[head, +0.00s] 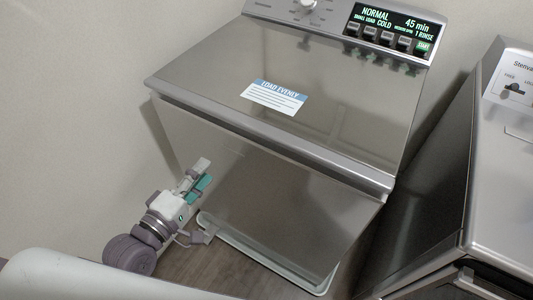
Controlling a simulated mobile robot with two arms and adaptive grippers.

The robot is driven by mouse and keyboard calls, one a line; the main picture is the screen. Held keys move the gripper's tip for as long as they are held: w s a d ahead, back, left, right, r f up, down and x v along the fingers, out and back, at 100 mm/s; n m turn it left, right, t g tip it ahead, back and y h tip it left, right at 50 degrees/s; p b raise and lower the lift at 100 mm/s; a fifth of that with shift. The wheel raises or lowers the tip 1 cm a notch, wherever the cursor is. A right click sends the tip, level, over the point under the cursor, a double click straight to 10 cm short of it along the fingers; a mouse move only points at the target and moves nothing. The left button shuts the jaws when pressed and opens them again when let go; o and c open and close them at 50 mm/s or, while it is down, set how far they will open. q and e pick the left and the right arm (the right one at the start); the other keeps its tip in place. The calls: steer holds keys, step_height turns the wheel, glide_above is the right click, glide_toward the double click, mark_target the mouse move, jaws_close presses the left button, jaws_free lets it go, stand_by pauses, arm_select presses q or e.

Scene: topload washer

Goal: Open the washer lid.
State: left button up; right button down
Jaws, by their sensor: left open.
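The washer (285,200) is a brushed-metal topload machine in the middle of the head view. Its lid (325,85) lies flat and closed, with a blue and white "LOAD EVENLY" label (274,97) on it. The lid's front edge (270,142) overhangs the front panel. My left gripper (203,176) is open and empty, in front of the washer's front panel at its left part, below the lid's front edge and apart from it. My right gripper is not in view.
A control panel (345,24) with a knob and a lit display stands at the back of the lid. A second metal appliance (505,170) stands to the right, with a narrow gap between. A pale tray (268,262) lies under the washer. Plain wall (70,90) is on the left.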

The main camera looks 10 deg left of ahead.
arm_select(q)
step_height(320, 180, up, 3)
steer(key=s+d, duration=0.1)
steer(key=d, duration=0.1)
glide_toward(243, 128)
steer(key=shift+n+t+h, duration=0.3)
steer(key=shift+h, duration=0.1)
steer(key=x, duration=0.3)
steer(key=p+x, duration=0.1)
steer(key=x, duration=0.2)
steer(key=p+x, duration=0.1)
steer(key=x, duration=0.2)
steer(key=shift+w+f, duration=0.3)
steer(key=shift+f, duration=0.05)
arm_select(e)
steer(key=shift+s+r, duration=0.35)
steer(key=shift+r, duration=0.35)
arm_select(q)
jaws_close()
